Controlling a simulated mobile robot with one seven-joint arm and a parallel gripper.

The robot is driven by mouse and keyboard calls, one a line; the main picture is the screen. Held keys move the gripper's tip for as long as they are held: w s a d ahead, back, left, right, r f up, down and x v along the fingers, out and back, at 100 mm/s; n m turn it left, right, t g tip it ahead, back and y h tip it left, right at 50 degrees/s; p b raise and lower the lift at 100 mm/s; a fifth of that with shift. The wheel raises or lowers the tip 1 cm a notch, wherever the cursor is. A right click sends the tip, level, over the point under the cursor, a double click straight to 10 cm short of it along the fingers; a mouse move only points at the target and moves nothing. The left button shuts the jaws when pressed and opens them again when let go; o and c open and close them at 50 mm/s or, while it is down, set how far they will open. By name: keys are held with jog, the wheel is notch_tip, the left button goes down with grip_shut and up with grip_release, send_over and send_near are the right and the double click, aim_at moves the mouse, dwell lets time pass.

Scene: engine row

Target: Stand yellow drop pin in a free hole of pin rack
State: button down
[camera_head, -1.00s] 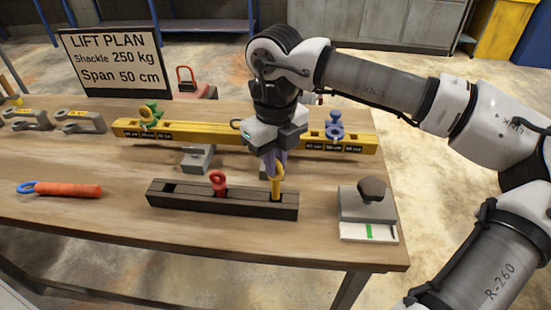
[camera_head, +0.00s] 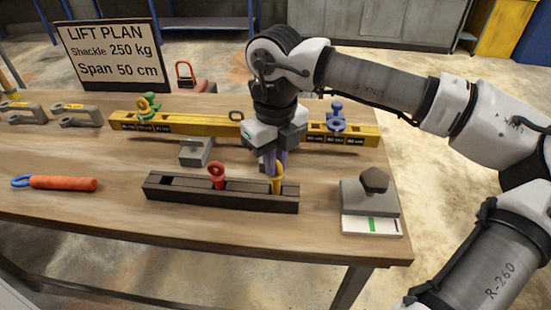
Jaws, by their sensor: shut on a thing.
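The yellow drop pin (camera_head: 277,181) is upright at the right end of the dark pin rack (camera_head: 212,200). Its lower end is inside or just behind the rack's right hole; I cannot tell how deep. My gripper (camera_head: 273,164) is above it, pointing down, shut on its upper part and hiding some of it. A red pin (camera_head: 216,175) stands in the middle of the rack. The left hole (camera_head: 172,184) of the rack looks empty.
A yellow beam (camera_head: 200,126) with a green shackle (camera_head: 147,107) and a blue one (camera_head: 336,117) lies behind. A grey block with a dark knob (camera_head: 374,182) stands right. An orange-handled tool (camera_head: 63,183) lies left. A lift plan sign (camera_head: 113,55) stands at the back.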

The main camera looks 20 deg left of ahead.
jog(key=shift+f+b, duration=0.75)
jog(key=shift+f, duration=0.15)
jog(key=c, duration=1.4)
grip_release()
jog(key=shift+r, duration=0.1)
jog(key=shift+o, duration=0.2)
notch_tip(320, 180, up, 14)
jog(key=shift+b, duration=0.3)
